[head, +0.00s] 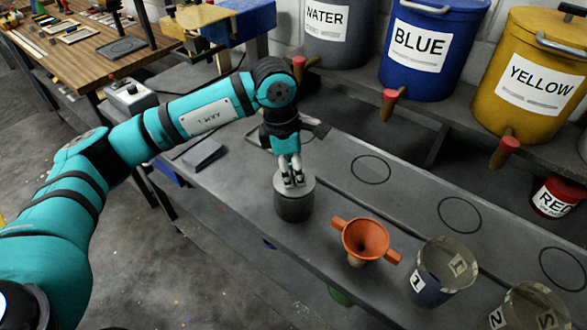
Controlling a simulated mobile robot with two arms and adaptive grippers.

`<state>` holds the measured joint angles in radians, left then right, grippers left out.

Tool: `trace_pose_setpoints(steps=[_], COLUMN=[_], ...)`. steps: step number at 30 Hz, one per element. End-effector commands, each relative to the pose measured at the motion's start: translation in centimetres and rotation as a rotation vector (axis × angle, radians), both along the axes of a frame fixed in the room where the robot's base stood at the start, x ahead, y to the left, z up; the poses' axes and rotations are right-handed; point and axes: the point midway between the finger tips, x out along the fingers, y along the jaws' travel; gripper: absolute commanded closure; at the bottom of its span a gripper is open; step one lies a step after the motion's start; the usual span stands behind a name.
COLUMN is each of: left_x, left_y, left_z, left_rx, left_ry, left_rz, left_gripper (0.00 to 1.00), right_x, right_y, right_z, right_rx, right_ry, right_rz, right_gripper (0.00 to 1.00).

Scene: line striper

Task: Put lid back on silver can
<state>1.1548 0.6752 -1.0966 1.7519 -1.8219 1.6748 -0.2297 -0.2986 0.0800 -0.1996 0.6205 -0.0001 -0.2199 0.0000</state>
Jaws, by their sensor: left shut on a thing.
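The silver can (293,207) stands upright on the grey bench, near its front edge. My left gripper (292,181) points straight down over the can's top and is shut on the lid (307,182). The lid is level with the can's rim and lies over its opening. I cannot tell whether it is fully seated. The fingers hide the part of the lid they grip. My right gripper is out of view.
An orange funnel (365,240) and clear cups numbered 1 (440,270) and 2 (535,305) stand right of the can. Blue (430,45) and yellow (540,75) tapped buckets stand on the shelf behind. The bench (405,205) has bare marked circles.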

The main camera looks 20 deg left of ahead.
Motion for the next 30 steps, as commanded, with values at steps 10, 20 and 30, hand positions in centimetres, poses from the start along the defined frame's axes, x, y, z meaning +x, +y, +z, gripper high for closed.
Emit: trace_pose_setpoints(steps=[10,20,30], left_x=[0.01,0.0,-0.03], left_y=[0.01,0.01,0.01], left_z=[0.03,0.01,0.09], left_rx=[0.0,0.0,0.0], left_ry=[0.0,-0.001,0.0], left_rz=[0.0,0.0,0.0], left_gripper=[1.0,1.0,1.0], right_x=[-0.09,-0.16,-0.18], right_y=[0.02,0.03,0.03], right_z=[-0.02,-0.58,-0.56], right_rx=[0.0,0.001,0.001], right_ry=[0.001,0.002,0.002], right_rz=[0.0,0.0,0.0], right_gripper=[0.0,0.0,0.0])
